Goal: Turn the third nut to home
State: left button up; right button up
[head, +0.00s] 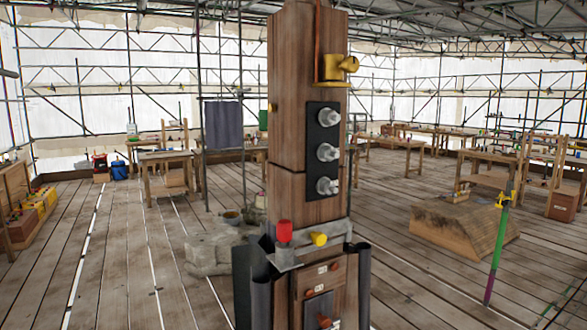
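A wooden post (290,60) stands upright in the middle of the head view. A black plate (316,135) is fixed to its face and carries three silver nuts in a column. The top nut (328,117), the middle nut (327,152) and the bottom nut (327,186) all point out toward the right. The frame does not show which one counts as third, and marks around them are too small to read. Neither of my grippers shows in this view, and nothing touches the nuts.
A yellow fitting (337,72) sits above the plate. Below it are a metal bracket (335,236), a red cap (284,231) and a yellow knob (319,239). A wooden block (465,228) and a green pole (497,255) stand at right. Plank floor is open at front left.

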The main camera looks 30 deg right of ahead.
aim_at(325, 116)
jog(key=l+z, duration=0.15)
jog(key=z, duration=0.9)
jog(key=j, duration=0.15)
jog(key=k+u, duration=0.05)
